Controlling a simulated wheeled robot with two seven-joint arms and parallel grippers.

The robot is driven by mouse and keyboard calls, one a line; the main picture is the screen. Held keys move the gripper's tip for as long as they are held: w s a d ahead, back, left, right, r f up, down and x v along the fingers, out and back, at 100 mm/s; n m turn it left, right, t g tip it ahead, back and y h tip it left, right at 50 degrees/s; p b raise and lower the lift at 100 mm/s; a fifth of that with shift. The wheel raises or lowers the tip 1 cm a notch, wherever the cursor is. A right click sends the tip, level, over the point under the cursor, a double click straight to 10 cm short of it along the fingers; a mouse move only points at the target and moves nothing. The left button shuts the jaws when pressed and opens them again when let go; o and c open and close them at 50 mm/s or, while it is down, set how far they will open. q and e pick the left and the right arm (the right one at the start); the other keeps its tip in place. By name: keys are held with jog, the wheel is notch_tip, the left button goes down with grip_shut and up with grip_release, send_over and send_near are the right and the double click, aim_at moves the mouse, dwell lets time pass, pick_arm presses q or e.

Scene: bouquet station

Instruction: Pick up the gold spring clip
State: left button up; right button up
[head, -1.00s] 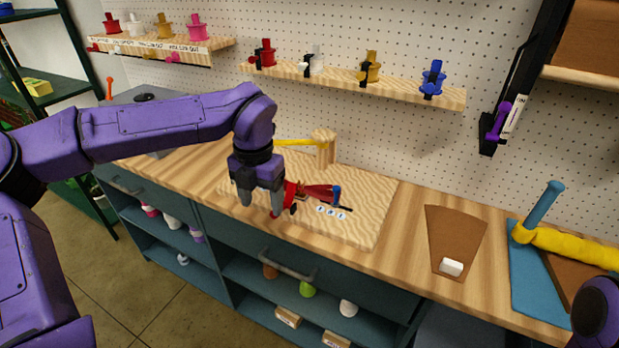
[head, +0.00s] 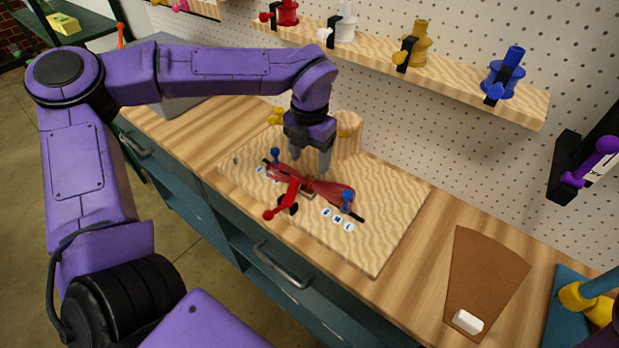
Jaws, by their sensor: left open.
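A gold piece (head: 413,46) with a flange stands in a black holder on the wall shelf, between a white and a blue one. I cannot tell if it is the gold spring clip. A yellow piece (head: 276,117) shows partly behind my left gripper (head: 311,168), by a wooden post. My left gripper is open and points down over the wooden board, just above a red ribbon-like bow (head: 325,190). A small brownish part (head: 307,187) lies at the bow's middle, too small to identify. Nothing shows between the fingers. My right gripper is not in view.
The wooden board (head: 375,235) carries blue pegs (head: 346,201) and a red lever (head: 284,202). The wooden post (head: 347,130) stands close behind the gripper. A brown fan-shaped mat (head: 485,275) with a white block (head: 468,321) lies right. The counter between board and mat is clear.

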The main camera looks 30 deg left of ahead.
aim_at(309, 176)
pick_arm(q)
jog(key=shift+s+f, duration=0.1)
jog(key=shift+f, duration=0.35)
notch_tip(309, 176, down, 5)
jog(key=shift+f+p, duration=0.15)
jog(key=shift+p, duration=0.75)
jog(key=shift+f, duration=0.1)
jog(key=c, duration=1.1)
